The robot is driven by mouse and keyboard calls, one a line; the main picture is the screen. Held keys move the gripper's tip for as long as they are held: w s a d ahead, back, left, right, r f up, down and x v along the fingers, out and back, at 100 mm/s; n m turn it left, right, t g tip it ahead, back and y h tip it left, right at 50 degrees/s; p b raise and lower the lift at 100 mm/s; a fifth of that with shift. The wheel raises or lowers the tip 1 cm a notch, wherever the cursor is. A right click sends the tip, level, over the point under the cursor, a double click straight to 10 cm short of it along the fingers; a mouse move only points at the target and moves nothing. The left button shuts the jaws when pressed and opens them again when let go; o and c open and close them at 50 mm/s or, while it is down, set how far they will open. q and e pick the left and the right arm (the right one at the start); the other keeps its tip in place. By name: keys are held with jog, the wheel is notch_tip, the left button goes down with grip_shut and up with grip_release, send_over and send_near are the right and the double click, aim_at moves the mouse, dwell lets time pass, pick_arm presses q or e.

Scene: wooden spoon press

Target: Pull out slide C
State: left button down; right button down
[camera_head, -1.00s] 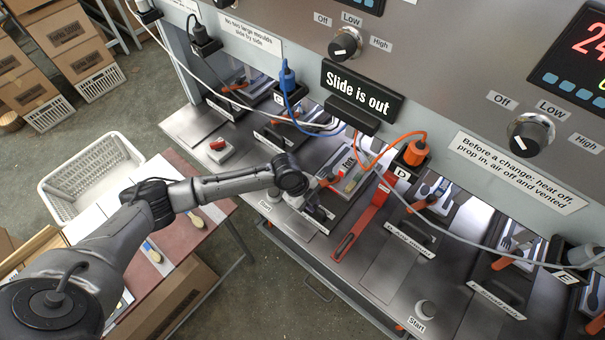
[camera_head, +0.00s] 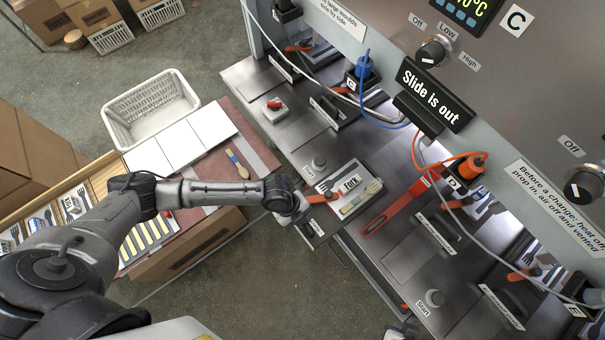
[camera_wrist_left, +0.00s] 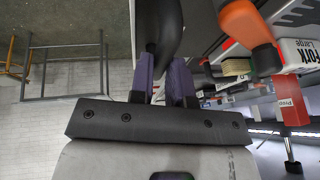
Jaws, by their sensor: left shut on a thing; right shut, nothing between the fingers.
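A metal slide with a white mould block marked Fork (camera_head: 350,181) stands out from the press in the head view. An orange handle (camera_head: 322,197) lies at the block's left, and a wooden fork blank (camera_head: 362,198) lies on it. The slide's labelled front end (camera_head: 315,228) overhangs the bench front. My left gripper (camera_head: 300,212) is at that end, its fingers mostly hidden by my wrist. In the left wrist view, its purple fingers (camera_wrist_left: 165,85) are shut on a dark bar (camera_wrist_left: 166,30). My right gripper (camera_head: 400,332) barely shows at the bottom edge.
A red bar (camera_head: 395,207) lies right of the slide. A lit sign (camera_head: 432,95) reads Slide is out. An orange cable (camera_head: 425,152) hangs behind. A start knob (camera_head: 319,162) stands left of the block. A side table (camera_head: 262,152) and white basket (camera_head: 150,108) are left.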

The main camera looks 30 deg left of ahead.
pick_arm(q)
jog(key=shift+s, duration=0.15)
dwell(0.3)
jog(key=c, duration=1.4)
grip_release()
jog(key=shift+c, duration=0.2)
jog(key=shift+o, duration=0.7)
jog(key=shift+s+a, duration=0.1)
jog(key=shift+s, duration=0.05)
jog(key=shift+o, duration=1)
jog(key=v, duration=1.4)
jog(key=shift+f, duration=0.1)
